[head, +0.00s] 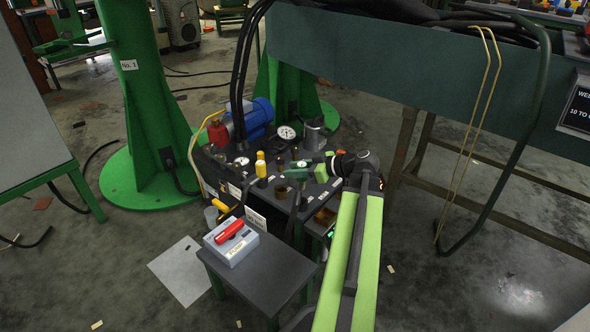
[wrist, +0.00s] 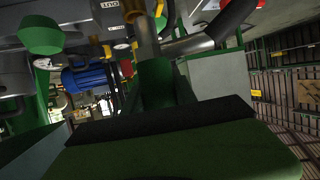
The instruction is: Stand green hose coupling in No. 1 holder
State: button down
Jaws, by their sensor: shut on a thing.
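My gripper (head: 312,168) is at the end of my light-green arm, above the right part of the equipment cart. It is shut on a green piece (head: 297,171), which looks like the green hose coupling. The coupling's lower end is hidden.
The cart's top holds a blue motor (head: 255,117), a gauge (head: 287,133) and a yellow-topped fitting (head: 261,166). A small table (head: 262,268) in front carries a grey box with a red handle (head: 230,231). A green column (head: 150,100) bears a "No. 1" sign. A dark-green bench (head: 440,85) stands right.

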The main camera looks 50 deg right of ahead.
jog(key=shift+f+b, duration=1.8)
jog(key=shift+f, duration=0.4)
jog(key=shift+f+b, duration=1.9)
jog(key=c, duration=0.9)
grip_release()
jog(key=p+v, duration=0.6)
jog(key=v, duration=1.1)
jog(key=shift+p, duration=0.3)
jog(key=shift+s+r, duration=0.1)
jog(key=shift+s, duration=0.05)
